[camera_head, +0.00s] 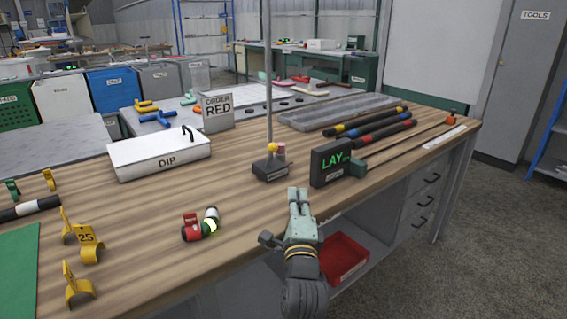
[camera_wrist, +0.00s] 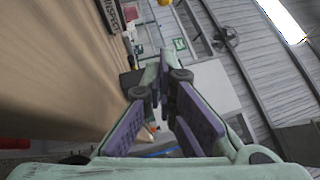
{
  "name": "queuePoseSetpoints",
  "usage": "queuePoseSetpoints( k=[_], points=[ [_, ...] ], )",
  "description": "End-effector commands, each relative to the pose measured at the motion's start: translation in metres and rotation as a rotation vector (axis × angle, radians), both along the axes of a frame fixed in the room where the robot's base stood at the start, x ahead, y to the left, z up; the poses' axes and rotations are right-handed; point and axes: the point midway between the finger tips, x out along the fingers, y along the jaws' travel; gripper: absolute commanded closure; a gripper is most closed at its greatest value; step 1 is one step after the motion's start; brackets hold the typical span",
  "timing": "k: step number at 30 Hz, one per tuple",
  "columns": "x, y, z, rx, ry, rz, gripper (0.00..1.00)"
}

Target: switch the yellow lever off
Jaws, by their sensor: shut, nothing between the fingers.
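A small dark box (camera_head: 270,169) stands on the wooden bench, with a yellow ball (camera_head: 272,147) at its top that looks like the knob of a lever. A thin upright pole rises behind the knob. I cannot tell which way the lever is set. My gripper (camera_head: 298,191) is at the bench's front edge, to the right of and nearer than the box, apart from it. In the wrist view my gripper (camera_wrist: 162,70) has its fingers together with nothing between them. A small yellow spot at the top edge there is too cut off to identify.
A white DIP case (camera_head: 160,153) is behind left, and dark hoses (camera_head: 370,124) lie behind right. A red tray (camera_head: 342,258) is below the bench edge.

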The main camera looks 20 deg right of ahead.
Motion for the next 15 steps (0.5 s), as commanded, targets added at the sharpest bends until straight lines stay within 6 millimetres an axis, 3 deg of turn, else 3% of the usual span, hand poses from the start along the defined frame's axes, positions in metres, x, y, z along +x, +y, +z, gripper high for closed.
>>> queuePoseSetpoints(
  k=[9,15],
  points=[
    [0.004,0.000,0.002,-0.002,-0.001,0.002,1.00],
    [0.028,-0.008,0.010,-0.002,-0.002,0.002,1.00]
  ],
)
